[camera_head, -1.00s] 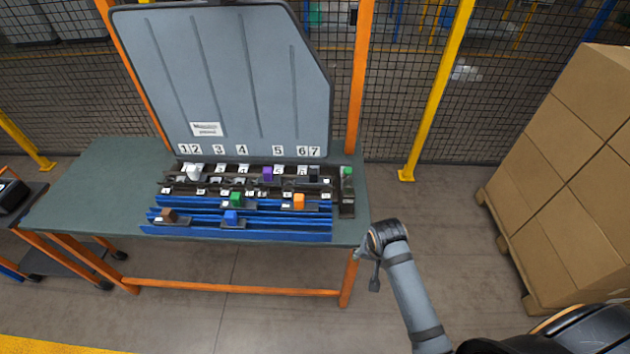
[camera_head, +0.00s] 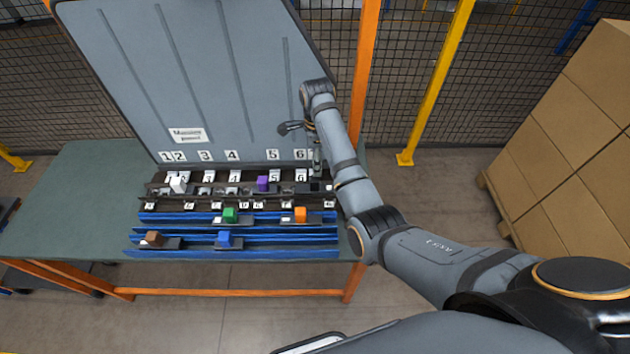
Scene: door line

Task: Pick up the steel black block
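The black block (camera_head: 315,187) is a small dark cube near the right end of the upper dark rack (camera_head: 158,190), below the number labels 6 and 7. My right gripper (camera_head: 317,168) points down just above the black block, partly in front of the labels. Its fingers are small and dark here, so I cannot tell whether they are open or shut, or whether they touch the block. My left gripper is out of view.
A white block (camera_head: 178,184) and a purple block (camera_head: 263,183) stand in the upper rack. Green (camera_head: 230,214), orange (camera_head: 300,214), brown (camera_head: 153,238) and blue (camera_head: 224,239) blocks sit on the blue rails. A tall grey panel (camera_head: 200,80) rises behind. The table's left (camera_head: 80,190) is clear.

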